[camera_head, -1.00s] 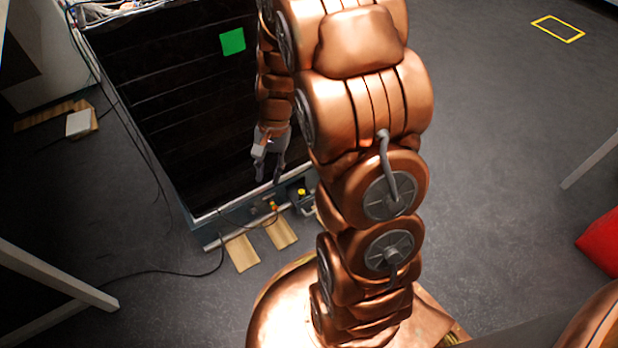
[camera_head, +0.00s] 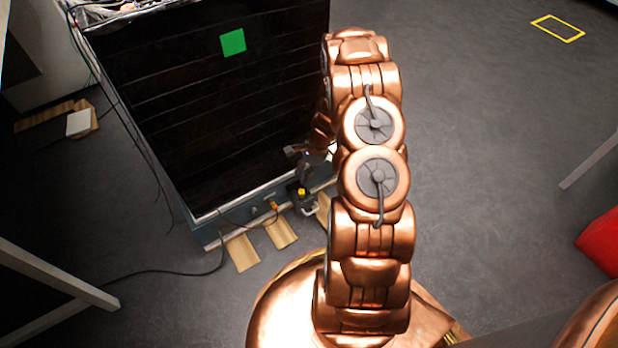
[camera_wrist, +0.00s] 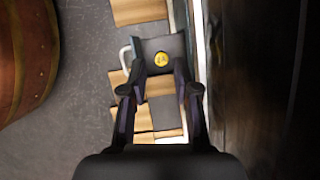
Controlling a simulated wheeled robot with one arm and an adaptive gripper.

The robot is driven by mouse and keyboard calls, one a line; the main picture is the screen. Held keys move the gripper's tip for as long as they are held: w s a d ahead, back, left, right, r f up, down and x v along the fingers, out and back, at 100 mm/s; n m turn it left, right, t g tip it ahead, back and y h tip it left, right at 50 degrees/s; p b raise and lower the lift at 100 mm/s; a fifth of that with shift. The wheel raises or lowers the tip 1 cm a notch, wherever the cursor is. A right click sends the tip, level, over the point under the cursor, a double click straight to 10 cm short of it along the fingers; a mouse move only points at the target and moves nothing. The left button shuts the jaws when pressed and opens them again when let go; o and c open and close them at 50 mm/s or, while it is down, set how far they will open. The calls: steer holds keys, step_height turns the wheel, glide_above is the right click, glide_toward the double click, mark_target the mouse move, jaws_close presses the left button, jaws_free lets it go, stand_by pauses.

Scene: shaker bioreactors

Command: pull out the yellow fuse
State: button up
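The yellow fuse (camera_head: 301,191) is a small round knob on a dark box (camera_head: 298,203) at the front lower edge of the black-topped machine (camera_head: 210,100). In the wrist view the fuse (camera_wrist: 161,59) shows as a yellow disc with a dark mark, on the dark box face (camera_wrist: 170,45). My gripper (camera_head: 305,168) is just above the fuse in the head view. In the wrist view my gripper (camera_wrist: 159,68) is open, with the fuse in line with the gap between its fingertips. I cannot tell how far the fingertips are from it. Nothing is held.
A light handle (camera_head: 311,209) sticks out beside the dark box. Wooden strips (camera_head: 242,252) lie on the floor along the machine's front. A black cable (camera_head: 150,271) runs on the floor at the left.

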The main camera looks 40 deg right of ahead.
steer(key=m, duration=0.2)
glide_toward(301, 191)
step_height(301, 191, down, 2)
steer(key=shift+a+b+x, duration=0.15)
steer(key=shift+b+x, duration=0.5)
steer(key=shift+x, duration=1.4)
steer(key=shift+a+b+x, duration=0.15)
steer(key=shift+b+x, duration=0.5)
steer(key=shift+x, duration=1.4)
steer(key=shift+r, duration=0.15)
jaws_close()
steer(key=shift+r+p, duration=1.1)
steer(key=shift+r, duration=0.3)
steer(key=shift+r+p, duration=0.7)
steer(key=shift+r, duration=0.7)
